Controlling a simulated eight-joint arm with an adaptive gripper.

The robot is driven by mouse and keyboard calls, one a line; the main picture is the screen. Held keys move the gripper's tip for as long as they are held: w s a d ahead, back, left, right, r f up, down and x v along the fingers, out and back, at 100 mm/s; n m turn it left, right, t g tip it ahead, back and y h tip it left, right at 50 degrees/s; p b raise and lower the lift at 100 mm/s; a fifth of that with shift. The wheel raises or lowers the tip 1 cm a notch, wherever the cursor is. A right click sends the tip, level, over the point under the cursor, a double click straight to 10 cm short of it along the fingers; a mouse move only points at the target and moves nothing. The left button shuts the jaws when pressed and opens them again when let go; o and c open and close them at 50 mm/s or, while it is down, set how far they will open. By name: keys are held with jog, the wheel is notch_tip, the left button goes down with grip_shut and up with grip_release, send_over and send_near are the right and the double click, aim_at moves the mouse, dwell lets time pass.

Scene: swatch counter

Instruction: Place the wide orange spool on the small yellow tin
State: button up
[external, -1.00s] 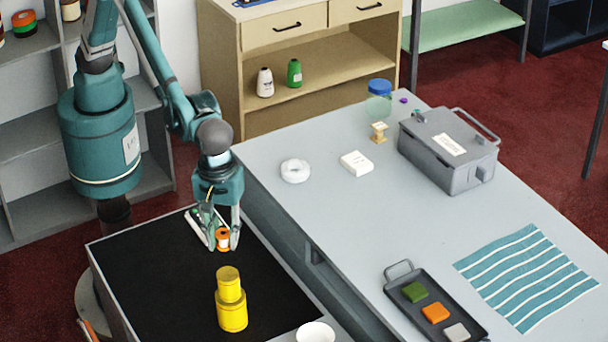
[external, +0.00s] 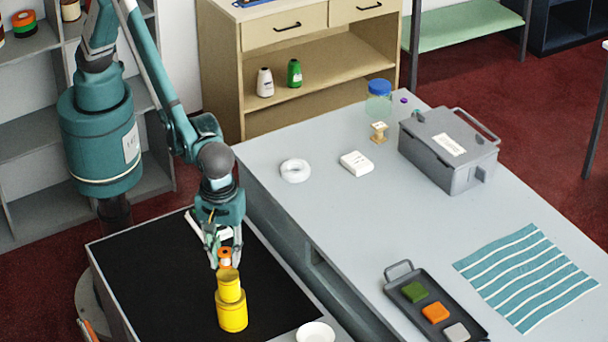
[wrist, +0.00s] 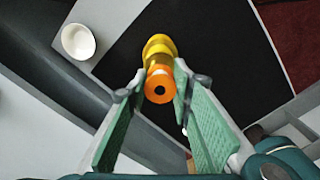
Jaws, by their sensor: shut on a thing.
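The orange spool (external: 225,255) is held between the fingers of my gripper (external: 223,258). In the wrist view the orange spool (wrist: 160,84) shows its end with a dark hole, between the green pads of my gripper (wrist: 160,88). The small yellow tin (external: 230,288) stands upright on a larger yellow tin (external: 232,316) on the black mat. In the external view the spool appears just behind and above the small tin's top. Whether they touch I cannot tell. In the wrist view the spool partly covers the yellow tins.
The black mat (external: 160,275) is bare around the tins. A white bowl (external: 315,332) stands near the mat's right corner. The grey table to the right holds a tray (external: 465,318) with coloured blocks, a striped cloth (external: 525,275) and a grey toolbox (external: 448,150).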

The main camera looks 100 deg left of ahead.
aim_at(227, 265)
jog(key=shift+f, duration=1.65)
jog(key=shift+f, duration=0.15)
jog(key=o, duration=0.7)
jog(key=shift+o, duration=0.2)
notch_tip(227, 265, up, 12)
jog(key=shift+r, duration=0.15)
